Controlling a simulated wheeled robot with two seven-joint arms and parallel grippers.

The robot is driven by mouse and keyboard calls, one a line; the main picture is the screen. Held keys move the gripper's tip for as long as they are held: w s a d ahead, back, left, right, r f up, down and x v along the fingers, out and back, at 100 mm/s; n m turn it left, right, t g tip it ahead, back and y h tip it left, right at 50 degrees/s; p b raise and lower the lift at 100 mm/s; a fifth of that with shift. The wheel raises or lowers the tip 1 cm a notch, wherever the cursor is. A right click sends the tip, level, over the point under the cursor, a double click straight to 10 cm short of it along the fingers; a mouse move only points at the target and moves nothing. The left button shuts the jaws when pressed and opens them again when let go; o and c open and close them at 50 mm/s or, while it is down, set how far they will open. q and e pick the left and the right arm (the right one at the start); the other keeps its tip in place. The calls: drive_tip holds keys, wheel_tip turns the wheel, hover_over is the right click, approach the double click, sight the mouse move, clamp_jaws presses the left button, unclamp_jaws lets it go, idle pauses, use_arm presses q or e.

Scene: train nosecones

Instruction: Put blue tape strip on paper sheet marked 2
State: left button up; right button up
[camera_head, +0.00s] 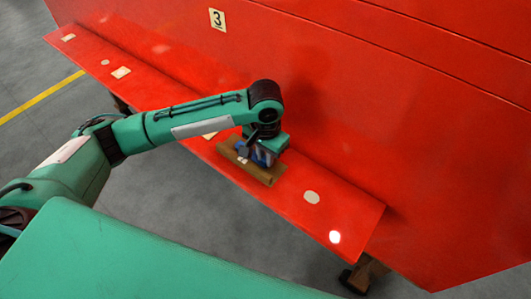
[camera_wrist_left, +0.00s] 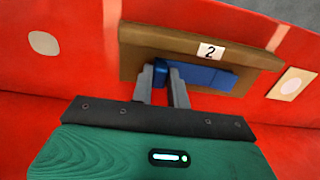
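A brown tray-like piece (camera_head: 264,174) lies on the red ledge; it also shows in the left wrist view (camera_wrist_left: 132,62). A white label marked 2 (camera_wrist_left: 209,51) is on its rim. My left gripper (camera_head: 262,156) points down over it. In the left wrist view, the parted fingers (camera_wrist_left: 162,75) have a narrow blue piece (camera_wrist_left: 160,67) between their tips and look closed on it. A flat blue strip (camera_wrist_left: 208,76) lies in the brown piece beside the fingers. I cannot tell whether the two blue parts are joined. My right gripper is not in view.
The red ledge (camera_head: 345,215) carries several cream patches, including a round one (camera_head: 312,197) and a rectangular one (camera_wrist_left: 292,83). A sloping red wall with a card marked 3 (camera_head: 217,19) rises behind. Grey floor (camera_head: 170,205) lies below the ledge's front edge.

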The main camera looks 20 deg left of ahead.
use_arm(q)
drive_tip(key=o, duration=0.3)
drive_tip(key=shift+r, duration=0.15)
wheel_tip(320, 180, up, 12)
drive_tip(key=b, duration=0.2)
drive_tip(key=shift+b, duration=0.4)
